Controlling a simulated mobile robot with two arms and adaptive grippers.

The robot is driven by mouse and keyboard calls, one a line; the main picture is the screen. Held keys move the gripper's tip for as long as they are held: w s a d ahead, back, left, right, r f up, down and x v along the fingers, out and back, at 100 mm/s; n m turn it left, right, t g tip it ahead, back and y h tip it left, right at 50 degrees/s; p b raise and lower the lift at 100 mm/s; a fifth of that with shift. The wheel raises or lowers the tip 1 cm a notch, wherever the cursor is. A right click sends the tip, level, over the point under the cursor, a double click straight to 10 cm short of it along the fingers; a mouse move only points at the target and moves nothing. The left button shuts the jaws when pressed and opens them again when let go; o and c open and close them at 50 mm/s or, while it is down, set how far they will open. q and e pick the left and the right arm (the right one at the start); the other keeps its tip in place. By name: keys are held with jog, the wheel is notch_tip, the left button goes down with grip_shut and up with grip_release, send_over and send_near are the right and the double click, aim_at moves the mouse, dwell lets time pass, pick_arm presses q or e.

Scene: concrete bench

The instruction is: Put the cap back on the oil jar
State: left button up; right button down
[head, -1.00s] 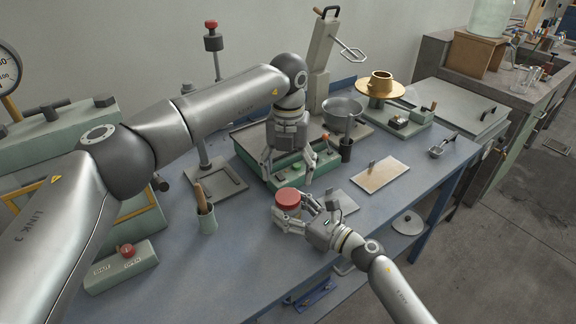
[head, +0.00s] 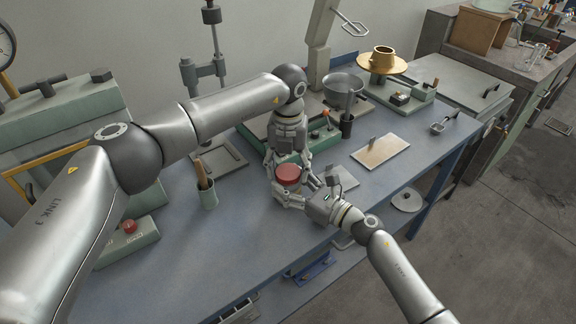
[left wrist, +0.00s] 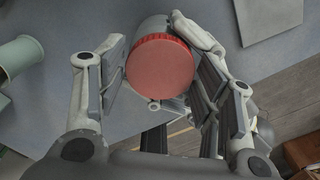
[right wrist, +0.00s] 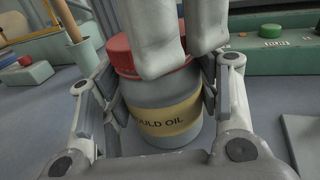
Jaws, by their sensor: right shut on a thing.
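The oil jar (right wrist: 170,118) is grey with a tan label ending in "OULD OIL". It stands upright between the fingers of my right gripper (head: 290,192), which is shut on it. The red cap (head: 288,175) sits at the top of the jar; I cannot tell whether it is threaded down. My left gripper (head: 288,165) points down over the jar with its fingers spread on both sides of the cap. In the left wrist view the cap (left wrist: 160,64) lies between those fingers, with a gap on the left. In the right wrist view the left fingers hide part of the cap (right wrist: 122,55).
A green box with buttons (right wrist: 270,50) stands behind the jar. A cup with a wooden-handled tool (head: 208,198) is to the left. A tan plate (head: 381,151) lies to the right. The blue bench's front edge is close to the jar.

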pick_arm(q)
jog(key=c, duration=0.6)
pick_arm(e)
jog(key=shift+f, duration=0.1)
pick_arm(q)
jog(key=m, duration=0.3)
jog(key=shift+m, duration=0.4)
jog(key=shift+c, duration=0.2)
jog(key=m, duration=0.4)
jog(key=o, duration=1.1)
jog(key=shift+r, duration=0.1)
jog(key=shift+r, duration=2.15)
